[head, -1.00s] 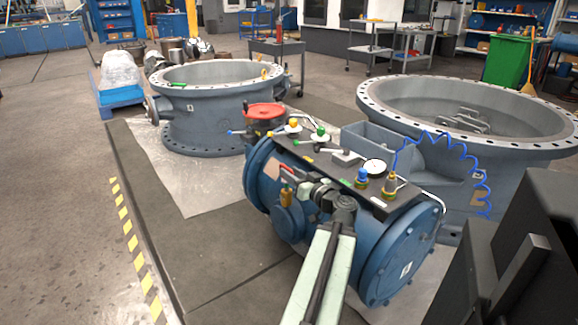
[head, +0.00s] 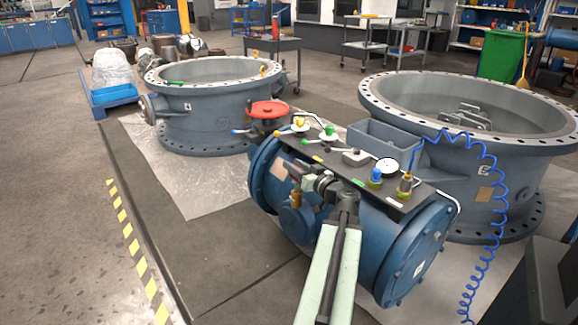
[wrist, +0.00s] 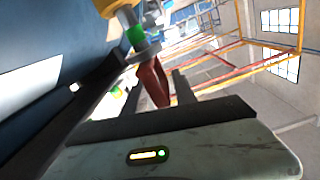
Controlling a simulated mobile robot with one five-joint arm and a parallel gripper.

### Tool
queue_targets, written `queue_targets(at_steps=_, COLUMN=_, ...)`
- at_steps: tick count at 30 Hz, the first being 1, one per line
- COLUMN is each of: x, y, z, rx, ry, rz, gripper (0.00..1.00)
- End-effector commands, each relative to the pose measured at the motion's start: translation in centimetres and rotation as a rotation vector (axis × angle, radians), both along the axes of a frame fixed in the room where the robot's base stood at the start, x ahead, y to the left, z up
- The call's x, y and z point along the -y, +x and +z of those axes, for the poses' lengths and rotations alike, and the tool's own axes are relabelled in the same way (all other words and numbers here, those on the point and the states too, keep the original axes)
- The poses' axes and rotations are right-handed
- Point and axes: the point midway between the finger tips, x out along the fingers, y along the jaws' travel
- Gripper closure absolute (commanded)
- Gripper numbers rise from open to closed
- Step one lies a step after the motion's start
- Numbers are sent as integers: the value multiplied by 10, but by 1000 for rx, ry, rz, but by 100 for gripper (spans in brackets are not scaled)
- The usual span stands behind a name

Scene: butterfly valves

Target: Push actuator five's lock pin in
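Actuator five appears to be the blue cylinder (head: 375,240) lying on its side, with a black panel of fittings on top; I cannot read a number on it. My gripper (head: 300,172) is at its near side, just below the panel edge. A small brass fitting (head: 296,198) sits just below the gripper. In the wrist view a red tapered piece (wrist: 152,82) stands between the fingers of my gripper (wrist: 160,72), beside a metal part with a green band (wrist: 135,35). The fingers look apart, with a gap at the right. I cannot tell whether the red piece is the lock pin.
The panel (head: 345,170) carries yellow, green and blue knobs and a white gauge (head: 387,165). A red handwheel (head: 268,109) stands at its far end. A coiled blue hose (head: 494,220) hangs at the right. Large grey valve bodies (head: 212,118) stand behind.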

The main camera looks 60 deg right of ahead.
Motion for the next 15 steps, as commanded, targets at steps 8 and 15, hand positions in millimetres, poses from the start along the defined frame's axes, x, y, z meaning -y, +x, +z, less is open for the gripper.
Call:
queue_targets(at_steps=8, x=-6, y=8, z=0, rx=0, ry=0, rz=14, gripper=100)
queue_targets(at_steps=15, x=-8, y=10, z=0, rx=0, ry=0, rz=17, gripper=100)
